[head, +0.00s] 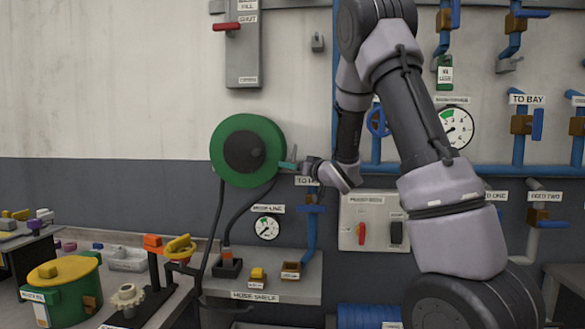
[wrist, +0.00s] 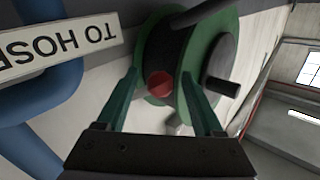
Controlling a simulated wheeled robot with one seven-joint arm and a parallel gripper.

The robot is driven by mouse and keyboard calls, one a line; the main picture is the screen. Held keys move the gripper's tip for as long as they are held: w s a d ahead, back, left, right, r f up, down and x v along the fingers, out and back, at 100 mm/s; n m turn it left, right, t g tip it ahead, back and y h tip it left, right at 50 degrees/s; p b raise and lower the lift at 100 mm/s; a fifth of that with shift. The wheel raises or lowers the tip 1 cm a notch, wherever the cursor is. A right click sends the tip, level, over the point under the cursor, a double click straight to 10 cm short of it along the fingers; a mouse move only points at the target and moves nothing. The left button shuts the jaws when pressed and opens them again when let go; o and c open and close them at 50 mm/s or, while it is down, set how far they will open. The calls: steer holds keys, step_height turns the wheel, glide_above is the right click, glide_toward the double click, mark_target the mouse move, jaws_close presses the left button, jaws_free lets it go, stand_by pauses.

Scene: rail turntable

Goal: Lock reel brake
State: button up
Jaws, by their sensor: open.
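The hose reel (head: 225,133) is a green disc with a dark hub, mounted on the wall left of my arm. Its green flanges and dark drum fill the middle of the wrist view (wrist: 226,47). A round red knob (wrist: 159,84) shows at the reel between my finger tips; I cannot tell for certain that it is the brake. A dark peg-like handle (wrist: 221,73) sticks out of the reel to the right. My gripper (head: 283,165) is at the right edge of the reel. Its green fingers (wrist: 160,77) are open, either side of the red knob, with no visible grip on it.
A blue pipe (wrist: 58,85) and a "TO HOSE" sign (wrist: 55,47) are close on the left in the wrist view. Below the reel are a pressure gauge (head: 267,228) and a hose shelf (head: 290,288). A green pot (head: 70,300) stands on the left bench.

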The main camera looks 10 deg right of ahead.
jaws_close()
stand_by(1.4)
